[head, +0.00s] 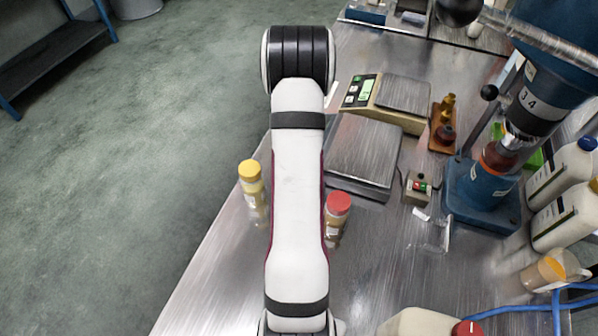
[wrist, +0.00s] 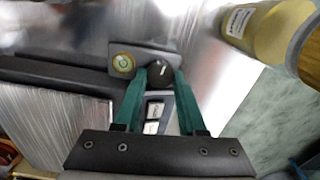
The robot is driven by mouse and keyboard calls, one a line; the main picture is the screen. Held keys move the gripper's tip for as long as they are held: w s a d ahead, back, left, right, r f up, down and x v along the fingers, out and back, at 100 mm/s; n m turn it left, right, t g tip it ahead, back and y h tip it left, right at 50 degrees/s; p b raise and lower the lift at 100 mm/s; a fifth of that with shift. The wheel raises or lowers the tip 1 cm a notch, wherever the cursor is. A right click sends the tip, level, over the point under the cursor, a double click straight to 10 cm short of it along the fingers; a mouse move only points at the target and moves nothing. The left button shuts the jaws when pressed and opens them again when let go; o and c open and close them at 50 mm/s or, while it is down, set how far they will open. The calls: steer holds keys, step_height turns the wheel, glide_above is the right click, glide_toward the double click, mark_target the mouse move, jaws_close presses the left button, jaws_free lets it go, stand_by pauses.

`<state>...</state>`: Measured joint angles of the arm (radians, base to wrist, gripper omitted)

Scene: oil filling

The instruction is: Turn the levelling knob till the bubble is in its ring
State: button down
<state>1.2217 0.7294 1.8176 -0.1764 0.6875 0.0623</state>
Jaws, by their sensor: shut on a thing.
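The levelling knob (wrist: 160,72) is black with a white mark on top. It sits between the green fingers of my gripper (wrist: 158,80), which is shut on it. Just left of the knob, the round bubble level (wrist: 122,63) shows yellow-green with a ring, set in a grey plate. The picture is too small to tell whether the bubble lies inside the ring. In the head view my arm hides the knob, the level and the gripper. A low balance with a steel pan (head: 365,152) stands just right of my arm.
A yellow-capped bottle (head: 252,180) stands left of my arm and a red-capped bottle (head: 337,212) right of it. A bottle (wrist: 270,32) is close at the wrist view's upper right. Another balance (head: 403,95) stands behind; a blue press (head: 485,190) is at right.

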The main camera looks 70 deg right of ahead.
steer(key=m, duration=0.4)
steer(key=shift+c, duration=2.4)
jaws_free()
steer(key=shift+r, duration=0.1)
step_height(320, 180, up, 16)
